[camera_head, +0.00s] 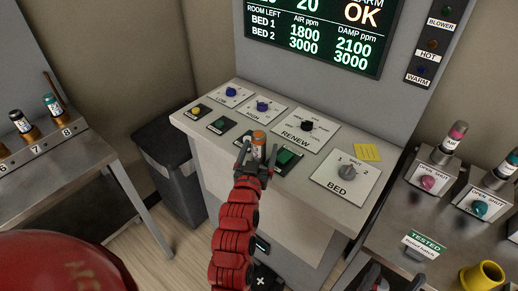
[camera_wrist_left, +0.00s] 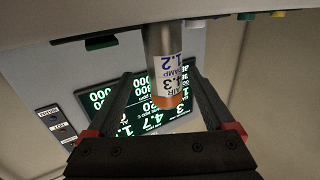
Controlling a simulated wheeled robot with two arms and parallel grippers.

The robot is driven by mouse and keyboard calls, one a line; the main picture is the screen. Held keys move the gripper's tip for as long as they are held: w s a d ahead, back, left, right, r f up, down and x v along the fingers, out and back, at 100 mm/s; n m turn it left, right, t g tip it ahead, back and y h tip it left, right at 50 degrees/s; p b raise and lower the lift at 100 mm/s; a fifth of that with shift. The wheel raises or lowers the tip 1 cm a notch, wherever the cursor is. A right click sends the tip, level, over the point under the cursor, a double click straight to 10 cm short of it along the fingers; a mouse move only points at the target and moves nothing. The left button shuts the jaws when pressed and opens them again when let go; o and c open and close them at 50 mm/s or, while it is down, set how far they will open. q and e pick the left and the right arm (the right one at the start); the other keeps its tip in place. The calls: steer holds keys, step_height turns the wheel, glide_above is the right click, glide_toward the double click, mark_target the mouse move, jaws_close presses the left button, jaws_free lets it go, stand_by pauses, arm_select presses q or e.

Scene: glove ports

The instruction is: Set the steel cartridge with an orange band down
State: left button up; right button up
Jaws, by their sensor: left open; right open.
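The steel cartridge with an orange band (camera_head: 259,138) stands upright near the front edge of the console top (camera_head: 222,148), between the green and dark buttons. In the left wrist view, which is upside down, the cartridge (camera_wrist_left: 167,75) shows its label and orange end between my fingers. My left gripper (camera_head: 256,167) is open, with a finger on either side of the cartridge and visible gaps. Its base is at the console surface; exact contact is hard to see. My right gripper (camera_head: 393,282) is only partly in view at the bottom edge, open and apart from the cartridge.
The console carries knobs, buttons, a RENEW dial (camera_head: 307,125), a BED dial (camera_head: 347,172) and a yellow note (camera_head: 367,152). A rack with cartridges (camera_head: 20,121) is at left, beside a dark bin (camera_head: 172,160). A right bench holds a yellow cup (camera_head: 483,277) and a TESTED sign (camera_head: 425,243).

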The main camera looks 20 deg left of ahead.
arm_select(q)
steer(key=shift+w+a+r, duration=0.1)
steer(key=shift+w+r, duration=0.05)
steer(key=shift+w, duration=0.15)
steer(key=w+p, duration=0.1)
steer(key=w+a, duration=0.1)
steer(key=w, duration=0.1)
steer(key=shift+w+r+p, duration=0.1)
steer(key=shift+w+p, duration=0.15)
steer(key=shift+p, duration=0.15)
steer(key=shift+w, duration=0.5)
jaws_close()
